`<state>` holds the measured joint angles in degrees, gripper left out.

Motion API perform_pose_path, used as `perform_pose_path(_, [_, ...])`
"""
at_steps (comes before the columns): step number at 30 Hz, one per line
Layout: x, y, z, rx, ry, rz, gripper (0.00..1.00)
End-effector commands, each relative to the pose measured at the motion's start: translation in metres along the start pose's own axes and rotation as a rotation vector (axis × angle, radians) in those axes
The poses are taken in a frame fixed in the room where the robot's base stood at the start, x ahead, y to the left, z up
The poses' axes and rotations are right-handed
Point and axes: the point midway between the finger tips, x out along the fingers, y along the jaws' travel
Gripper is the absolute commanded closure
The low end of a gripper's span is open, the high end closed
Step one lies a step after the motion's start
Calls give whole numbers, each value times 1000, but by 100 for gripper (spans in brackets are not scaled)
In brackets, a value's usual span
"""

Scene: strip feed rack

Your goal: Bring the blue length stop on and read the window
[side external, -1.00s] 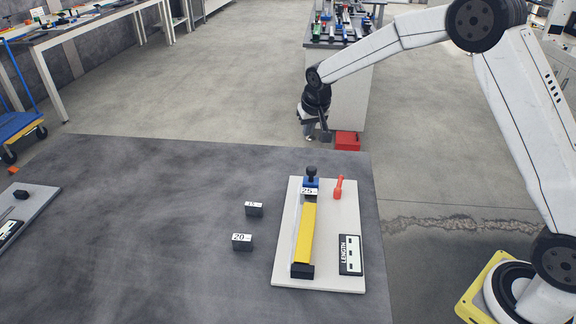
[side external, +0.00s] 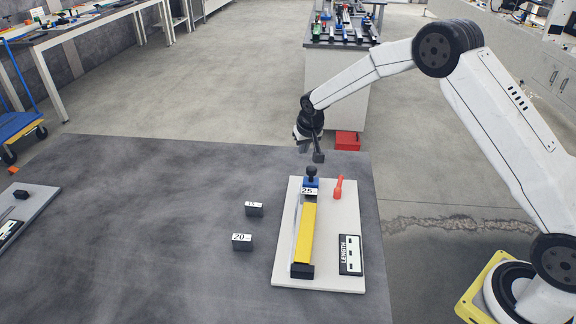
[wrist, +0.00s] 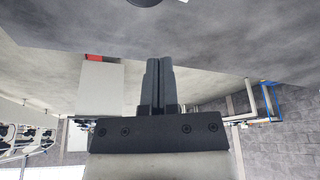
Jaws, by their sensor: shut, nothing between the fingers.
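The blue length stop (side external: 311,183) with a black knob (side external: 311,171) sits at the far end of a rail on a pale board (side external: 285,260). A block marked 25 (side external: 309,191) is right in front of it, at the far end of the yellow strip (side external: 304,232). The LENGTH window (side external: 350,254) lies at the board's near right; its dark marks are too small to read. My gripper (side external: 319,157) is shut and empty, just beyond and above the knob in the side view. Its fingers are together in the wrist view (wrist: 158,85).
A red lever (side external: 338,187) stands right of the stop. Loose blocks marked 15 (side external: 254,209) and 20 (side external: 242,242) stand left of the board. The dark table (side external: 150,220) is clear further left, up to another grey board (side external: 30,210) at its edge.

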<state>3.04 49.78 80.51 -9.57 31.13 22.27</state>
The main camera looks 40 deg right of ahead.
Motion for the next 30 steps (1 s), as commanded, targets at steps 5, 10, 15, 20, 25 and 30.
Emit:
perform_pose_path(5, [18, 0, 0, 0, 0, 0, 100])
perform_pose_path(10, [17, 0, 8, -1, 1, 0, 100])
perform_pose_path(15, [14, 0, 20, -1, 1, -1, 100])
perform_pose_path(20, [10, 0, 30, 0, 2, -1, 100])
perform_pose_path(25, [8, 0, 36, -1, 3, -2, 100])
perform_pose_path(30, [8, 0, 38, -1, 3, -2, 100])
